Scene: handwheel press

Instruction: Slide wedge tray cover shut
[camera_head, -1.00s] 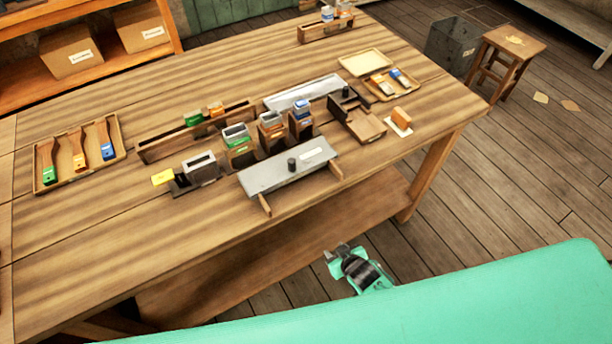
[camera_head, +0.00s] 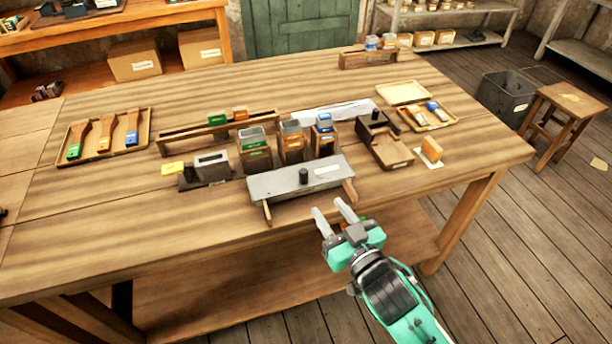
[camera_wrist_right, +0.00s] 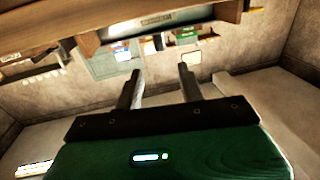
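A flat grey cover (camera_head: 272,184) with a black knob (camera_head: 303,176) and a pale label lies across wooden rails (camera_head: 349,191) at the table's front edge. It sits in front of several labelled bins (camera_head: 291,142). A pale metal strip (camera_head: 340,110) shows behind the bins. I cannot tell which part is the wedge tray. My right gripper (camera_head: 330,206) is open and empty, just off the front edge, below and right of the cover and apart from it. Its two fingers also show spread in the right wrist view (camera_wrist_right: 160,80). My left gripper is not in view.
A wooden box with a dark knob (camera_head: 389,149) and an orange block (camera_head: 431,149) stand right of the cover. A brush tray (camera_head: 86,158) is at the left. A grey slotted block (camera_head: 212,167) and yellow card (camera_head: 172,168) sit left of the cover. The front-left tabletop is clear.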

